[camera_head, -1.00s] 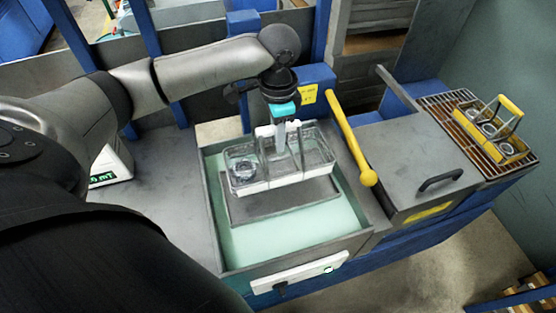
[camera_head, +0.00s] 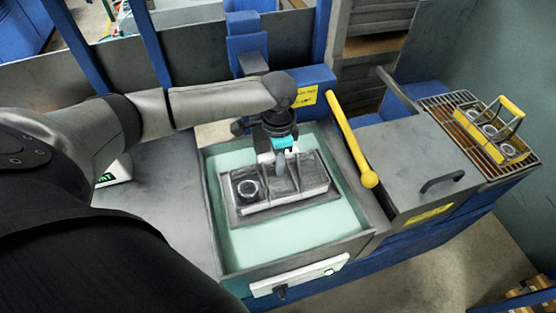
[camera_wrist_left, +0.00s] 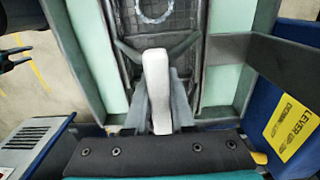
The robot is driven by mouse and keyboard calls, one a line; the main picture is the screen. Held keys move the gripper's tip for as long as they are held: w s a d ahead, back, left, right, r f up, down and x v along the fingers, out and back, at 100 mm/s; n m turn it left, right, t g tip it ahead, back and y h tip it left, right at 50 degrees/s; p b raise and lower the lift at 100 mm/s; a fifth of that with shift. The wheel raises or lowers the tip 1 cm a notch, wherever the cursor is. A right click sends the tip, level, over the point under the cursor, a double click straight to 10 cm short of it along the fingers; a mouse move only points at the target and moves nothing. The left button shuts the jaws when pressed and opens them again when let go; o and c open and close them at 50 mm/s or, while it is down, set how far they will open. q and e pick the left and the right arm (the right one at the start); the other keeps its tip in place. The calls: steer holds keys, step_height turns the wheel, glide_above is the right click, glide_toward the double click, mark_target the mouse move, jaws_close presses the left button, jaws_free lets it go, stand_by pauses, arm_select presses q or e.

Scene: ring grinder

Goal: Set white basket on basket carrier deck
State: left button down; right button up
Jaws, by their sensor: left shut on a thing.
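The white basket (camera_head: 300,198) is a wire basket with a ring-shaped part (camera_head: 248,187) at its left end. It sits over the dark basket carrier deck (camera_head: 285,212) in the tank, very low or on it; I cannot tell whether it touches. My left gripper (camera_head: 283,160) is shut on the basket's white handle. In the left wrist view the handle (camera_wrist_left: 157,85) stands between the fingers of the gripper (camera_wrist_left: 158,115), and the mesh floor with a toothed ring (camera_wrist_left: 155,10) lies beyond.
Pale green liquid or floor (camera_head: 350,222) fills the tank around the deck. A yellow lever (camera_head: 348,135) stands along its right side. Farther right are a grey lid with a black handle (camera_head: 440,180) and a rack holding a yellow basket (camera_head: 500,140). A blue post (camera_head: 246,45) stands behind.

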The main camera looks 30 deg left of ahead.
arm_select(q)
steer(key=c, duration=0.8)
jaws_free()
steer(key=shift+f, duration=0.1)
steer(key=shift+o, duration=0.2)
step_height(320, 180, up, 12)
steer(key=shift+r+p, duration=0.15)
steer(key=shift+p, duration=0.2)
